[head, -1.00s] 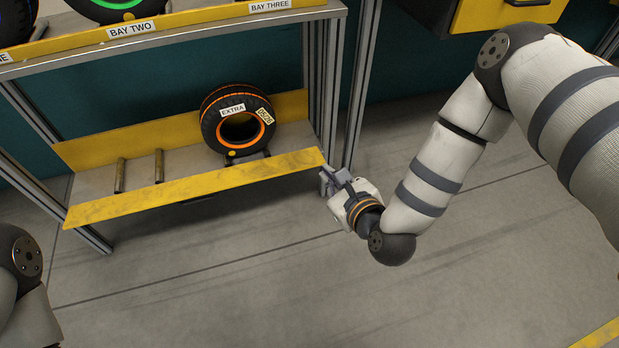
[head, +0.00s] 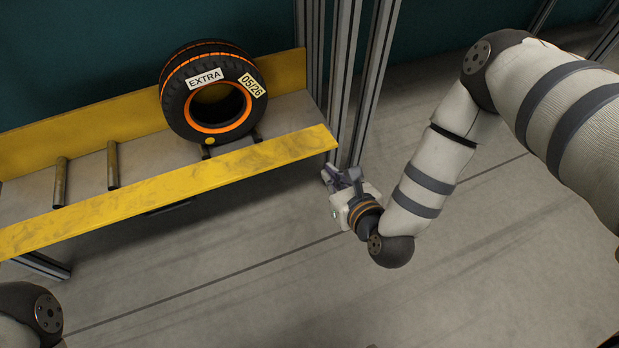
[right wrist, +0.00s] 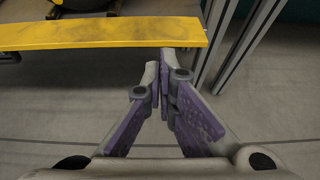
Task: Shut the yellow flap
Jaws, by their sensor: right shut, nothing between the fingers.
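The yellow flap (head: 180,187) is a long, scuffed board along the front edge of the low shelf. It also crosses the top of the right wrist view (right wrist: 100,34). I cannot tell its exact tilt. A black tyre (head: 180,104) with orange rings and an EXTRA label stands on the shelf behind it. My right gripper (head: 338,174) is shut and empty, just below and beyond the flap's right end. In the right wrist view its fingertips (right wrist: 165,72) are together, close below the flap's right end, and contact is unclear. My left gripper is out of view.
Grey metal posts (head: 345,85) stand right behind the flap's right end. Two short metal rollers (head: 113,165) stick up on the shelf left of the tyre. The grey floor (head: 230,285) in front of the shelf is clear.

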